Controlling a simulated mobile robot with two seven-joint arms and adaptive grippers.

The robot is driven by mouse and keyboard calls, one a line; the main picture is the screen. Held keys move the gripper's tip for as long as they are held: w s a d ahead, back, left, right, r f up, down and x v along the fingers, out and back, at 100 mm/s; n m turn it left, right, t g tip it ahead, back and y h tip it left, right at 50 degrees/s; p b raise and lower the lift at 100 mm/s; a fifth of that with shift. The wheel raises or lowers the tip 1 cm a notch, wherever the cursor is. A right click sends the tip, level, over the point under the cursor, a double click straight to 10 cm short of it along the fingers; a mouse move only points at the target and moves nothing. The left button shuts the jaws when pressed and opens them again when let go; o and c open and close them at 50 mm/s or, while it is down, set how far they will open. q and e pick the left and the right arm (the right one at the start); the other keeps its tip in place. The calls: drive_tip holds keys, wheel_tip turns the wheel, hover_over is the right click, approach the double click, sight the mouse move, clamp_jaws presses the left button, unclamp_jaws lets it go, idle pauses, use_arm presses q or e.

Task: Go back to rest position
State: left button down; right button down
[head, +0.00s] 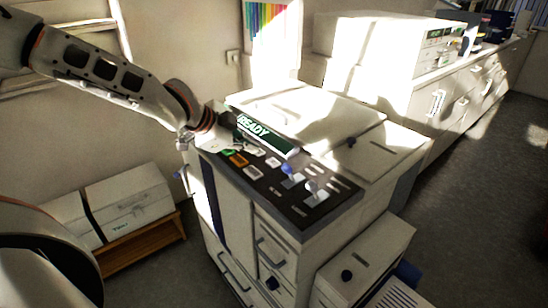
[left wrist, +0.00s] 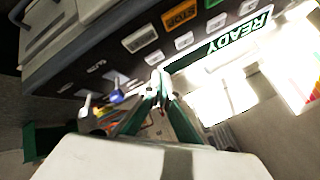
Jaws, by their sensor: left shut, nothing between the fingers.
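My left arm reaches in from the left in the head view. My left gripper (head: 215,135) is over the left end of the machine's dark control panel (head: 293,208), beside the green READY display (head: 264,133). In the left wrist view my left gripper (left wrist: 160,88) shows its green-sided fingers closed together, with nothing between them. The panel also shows there (left wrist: 75,62), with an orange STOP button (left wrist: 181,14) and the READY display (left wrist: 238,34). I cannot tell whether the fingertips touch the panel. My right gripper is not in view.
The large white copier-like machine (head: 225,195) stands in front, with a blue knob (head: 287,168) on its panel. A smaller white unit (head: 365,262) is at its right. White boxes (head: 130,203) sit on a low wooden stand at left. Dark floor (head: 480,190) is clear at right.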

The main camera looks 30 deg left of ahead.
use_arm(q)
drive_tip(key=shift+n+y, duration=0.3)
drive_tip(key=shift+y, duration=0.3)
drive_tip(key=s+a+f, duration=0.1)
drive_tip(key=a+f, duration=0.1)
drive_tip(key=f, duration=0.1)
drive_tip(key=s+a+f, duration=0.2)
drive_tip(key=f, duration=0.1)
drive_tip(key=s+a+f, duration=0.2)
drive_tip(key=a+f, duration=0.1)
drive_tip(key=shift+s, duration=0.25)
drive_tip(key=s+d+f+n+y, duration=0.2)
drive_tip(key=s+f+y, duration=0.1)
drive_tip(key=s+f, duration=1)
drive_tip(key=s+d+f+n+g+y, duration=0.2)
drive_tip(key=s+d+n+y, duration=0.1)
drive_tip(key=s+d, duration=0.35)
drive_tip(key=w+d+f+n+t+h, duration=0.1)
drive_tip(key=d+f+t+h, duration=0.3)
drive_tip(key=d+f, duration=1)
drive_tip(key=d+n+h, duration=0.1)
drive_tip(key=h, duration=0.2)
drive_tip(key=shift+d, duration=0.35)
